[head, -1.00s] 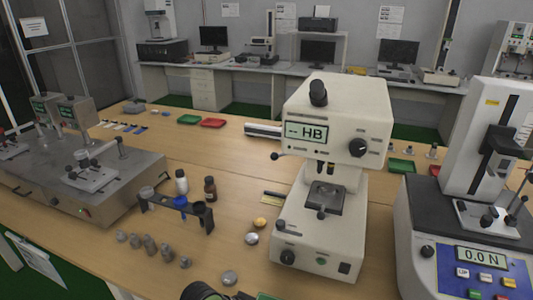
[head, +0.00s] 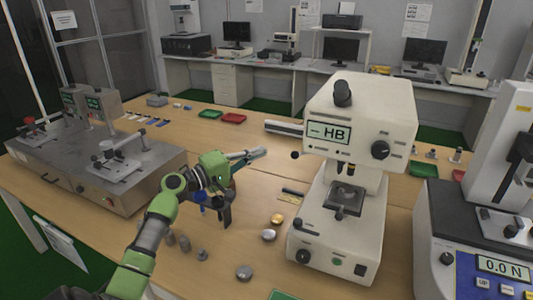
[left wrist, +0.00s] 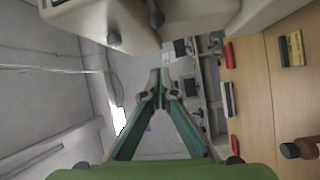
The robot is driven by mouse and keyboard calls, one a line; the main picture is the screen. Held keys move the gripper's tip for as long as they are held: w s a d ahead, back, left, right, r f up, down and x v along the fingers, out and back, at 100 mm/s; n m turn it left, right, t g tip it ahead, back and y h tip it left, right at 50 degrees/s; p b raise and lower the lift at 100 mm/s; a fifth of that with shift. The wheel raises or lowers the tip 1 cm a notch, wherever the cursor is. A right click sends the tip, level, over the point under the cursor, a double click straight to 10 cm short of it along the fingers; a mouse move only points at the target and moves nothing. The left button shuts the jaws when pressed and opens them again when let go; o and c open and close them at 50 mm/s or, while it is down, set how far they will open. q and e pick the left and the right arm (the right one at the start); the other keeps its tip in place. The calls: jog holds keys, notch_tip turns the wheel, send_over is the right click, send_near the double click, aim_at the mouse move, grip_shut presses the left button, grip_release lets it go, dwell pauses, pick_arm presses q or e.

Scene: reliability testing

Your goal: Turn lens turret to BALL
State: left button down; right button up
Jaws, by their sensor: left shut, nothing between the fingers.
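The white hardness tester (head: 365,105) stands right of centre in the head view, its screen (head: 328,133) reading "- HB". The lens turret (head: 346,168) hangs under its head, above the small stage (head: 346,199). A short lever with a black ball (head: 295,155) sticks out left of the head. My left gripper (head: 264,152) is shut and empty, pointing right, a little left of that ball and apart from it in the picture. In the left wrist view its fingers (left wrist: 160,82) meet below the tester's pale body (left wrist: 105,15). My right gripper is not in view.
A dark holder (head: 226,210) and several grey metal pieces are on the table beside my left arm. Two round samples (head: 269,235) lie before the tester. A force tester (head: 480,240) stands at right. A metal grinding machine (head: 110,165) is at left.

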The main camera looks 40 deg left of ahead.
pick_arm(q)
jog(key=w+d+p, duration=0.5)
jog(key=w, duration=0.1)
jog(key=shift+d+f, duration=0.15)
jog(key=shift+d, duration=0.2)
jog(key=shift+d, duration=0.15)
dwell(0.3)
